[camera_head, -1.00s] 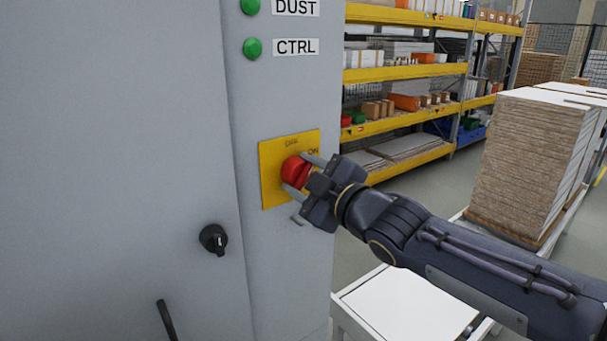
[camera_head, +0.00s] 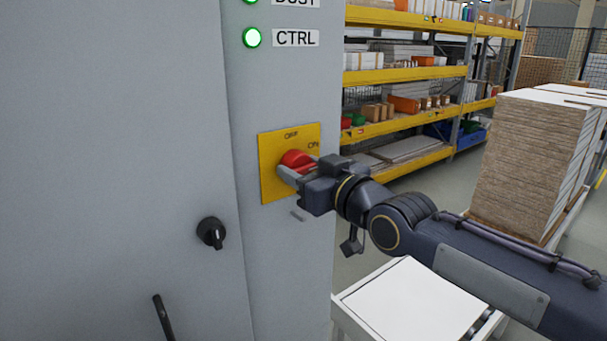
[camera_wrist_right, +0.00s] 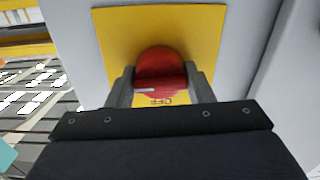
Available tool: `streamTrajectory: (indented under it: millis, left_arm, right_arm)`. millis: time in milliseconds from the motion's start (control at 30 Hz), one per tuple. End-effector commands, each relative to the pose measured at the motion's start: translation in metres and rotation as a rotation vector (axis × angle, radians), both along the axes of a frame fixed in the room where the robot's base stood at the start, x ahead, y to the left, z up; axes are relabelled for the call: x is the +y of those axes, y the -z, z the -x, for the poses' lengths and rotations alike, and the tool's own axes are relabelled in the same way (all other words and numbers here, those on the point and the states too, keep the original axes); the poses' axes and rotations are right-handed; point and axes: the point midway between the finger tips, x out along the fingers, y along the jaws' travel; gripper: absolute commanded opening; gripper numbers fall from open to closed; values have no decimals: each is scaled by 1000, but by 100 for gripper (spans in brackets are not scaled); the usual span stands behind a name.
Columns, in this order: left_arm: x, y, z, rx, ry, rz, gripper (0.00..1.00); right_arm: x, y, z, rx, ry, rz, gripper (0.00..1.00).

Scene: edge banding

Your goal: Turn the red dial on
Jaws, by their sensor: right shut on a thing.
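The red dial (camera_head: 296,158) sits on a yellow plate (camera_head: 270,186) marked OFF at the top and ON at the upper right, on the grey cabinet. My right gripper (camera_head: 289,172) is shut on the red dial, its fingers turned toward the ON side. In the right wrist view the dial (camera_wrist_right: 160,70) lies between the two fingertips (camera_wrist_right: 160,84), and the OFF label shows upside down below it. The CTRL lamp (camera_head: 252,38) above the plate glows bright green. My left gripper is not in view.
A black knob (camera_head: 212,233) and a dark handle (camera_head: 164,317) are on the cabinet's left part. A white panel (camera_head: 415,300) lies low beneath my right arm. A stack of boards (camera_head: 528,160) and yellow shelving (camera_head: 405,73) stand at the right.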

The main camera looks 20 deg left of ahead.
Motion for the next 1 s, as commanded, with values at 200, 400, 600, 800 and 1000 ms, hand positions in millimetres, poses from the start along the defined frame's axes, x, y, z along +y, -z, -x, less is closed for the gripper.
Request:
streamTrajectory:
  millis: [200, 400, 600, 800, 1000]
  left_arm:
    - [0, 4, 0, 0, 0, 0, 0]
    - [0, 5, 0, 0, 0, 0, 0]
    - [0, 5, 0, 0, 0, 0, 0]
    - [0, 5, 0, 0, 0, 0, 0]
    - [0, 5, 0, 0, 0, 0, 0]
  right_arm:
    - [0, 2, 0, 49, -1, -34, 25]
    - [0, 1, 0, 64, -1, -45, 25]
    - [0, 1, 0, 66, -1, -46, 25]
    - [0, 1, 0, 65, -1, -45, 58]
    - [0, 1, 0, 62, 0, -46, 69]
